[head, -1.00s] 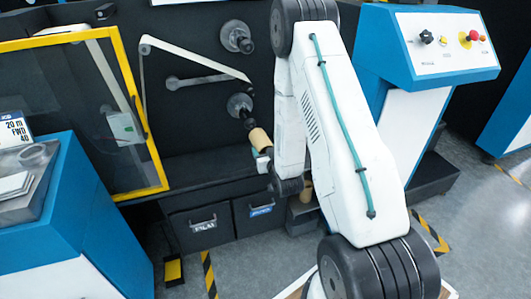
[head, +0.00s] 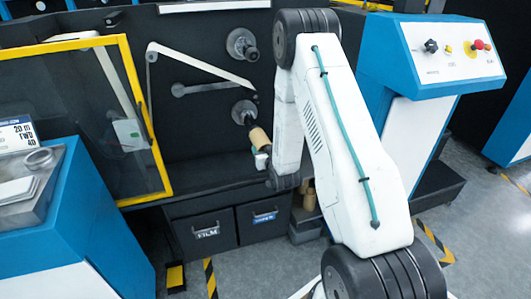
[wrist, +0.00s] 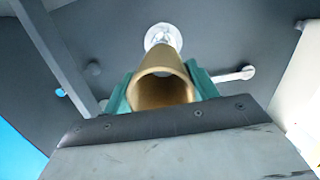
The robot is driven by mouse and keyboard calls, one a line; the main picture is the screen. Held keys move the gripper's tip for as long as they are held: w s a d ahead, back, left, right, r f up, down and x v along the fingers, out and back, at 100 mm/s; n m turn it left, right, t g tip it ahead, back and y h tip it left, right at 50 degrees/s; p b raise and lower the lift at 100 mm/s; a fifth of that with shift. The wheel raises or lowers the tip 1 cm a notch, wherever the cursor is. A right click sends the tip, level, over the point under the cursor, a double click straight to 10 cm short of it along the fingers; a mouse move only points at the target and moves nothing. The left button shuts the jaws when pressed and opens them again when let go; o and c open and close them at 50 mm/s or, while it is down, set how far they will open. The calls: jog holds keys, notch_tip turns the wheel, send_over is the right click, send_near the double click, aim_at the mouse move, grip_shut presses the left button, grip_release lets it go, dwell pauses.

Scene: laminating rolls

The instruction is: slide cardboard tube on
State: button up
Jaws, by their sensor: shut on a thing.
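The tan cardboard tube (head: 259,138) is held out in front of the lower spindle (head: 244,112) on the dark machine face. In the wrist view the tube (wrist: 162,84) points away from me, its open near end showing. My gripper (wrist: 161,95) is shut on it, a green finger on each side; in the head view my gripper (head: 262,158) is small and partly hidden by my arm. The spindle (wrist: 163,38) shows just beyond the tube's far end, roughly in line with it. Whether its tip has entered the tube is hidden.
An upper spindle (head: 242,44) and a pale film strip (head: 205,65) are above. A yellow-framed guard door (head: 165,165) stands open at left. Drawers (head: 207,232) lie below. A blue and white control console (head: 425,60) stands at right.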

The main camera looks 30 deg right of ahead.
jog(key=shift+r+x, duration=0.4)
jog(key=shift+x, duration=2.2)
jog(key=shift+r+x, duration=0.4)
jog(key=shift+x, duration=2.2)
jog(key=shift+r+x, duration=0.4)
jog(key=shift+x, duration=2.2)
jog(key=shift+w+d, duration=0.1)
jog(key=shift+w, duration=0.1)
jog(key=o, duration=1.1)
jog(key=shift+c, duration=0.2)
